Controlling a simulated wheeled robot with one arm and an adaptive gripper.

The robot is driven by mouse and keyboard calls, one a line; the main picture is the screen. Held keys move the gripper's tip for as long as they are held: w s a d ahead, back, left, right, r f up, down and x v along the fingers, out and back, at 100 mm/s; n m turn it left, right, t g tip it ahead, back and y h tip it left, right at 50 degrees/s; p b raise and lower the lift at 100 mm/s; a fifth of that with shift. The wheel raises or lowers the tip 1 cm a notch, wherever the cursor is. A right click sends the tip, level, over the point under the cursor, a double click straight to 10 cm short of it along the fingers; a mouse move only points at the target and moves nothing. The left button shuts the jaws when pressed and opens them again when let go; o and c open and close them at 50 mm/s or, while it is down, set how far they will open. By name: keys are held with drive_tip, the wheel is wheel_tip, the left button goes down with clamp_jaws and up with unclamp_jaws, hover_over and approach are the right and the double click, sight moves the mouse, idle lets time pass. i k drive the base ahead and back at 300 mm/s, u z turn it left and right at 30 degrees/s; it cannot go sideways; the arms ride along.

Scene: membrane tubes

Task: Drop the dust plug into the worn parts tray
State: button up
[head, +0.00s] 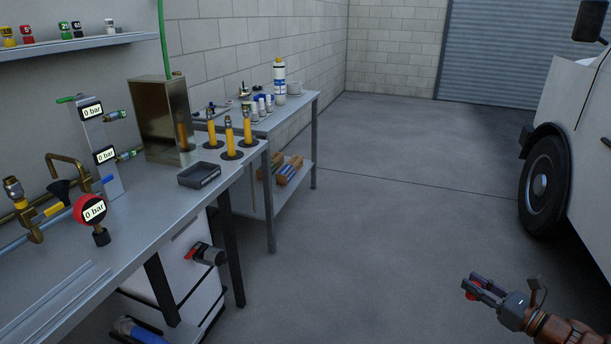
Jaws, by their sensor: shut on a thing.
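My gripper (473,287) is at the bottom right, out over the bare floor and well away from the bench. It is shut on a small red piece, which I take to be the dust plug (470,295); the fingers hide much of it. A small dark grey open tray (199,181), which looks like the worn parts tray, sits on the near bench by its right edge. It is far to the left of my gripper. Its inside looks empty, but I see it at a slant.
The grey bench (150,230) carries gauges, brass fittings and a brown metal box (162,120) behind the tray. Several yellow tubes on dark bases stand beyond the tray. A hose coupling (208,254) juts out below the bench. A white vehicle (575,130) stands right. The middle floor is clear.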

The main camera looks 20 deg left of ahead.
sight(202, 174)
drive_tip(key=u, duration=2.25)
drive_tip(key=i, duration=0.2)
drive_tip(key=z, duration=0.25)
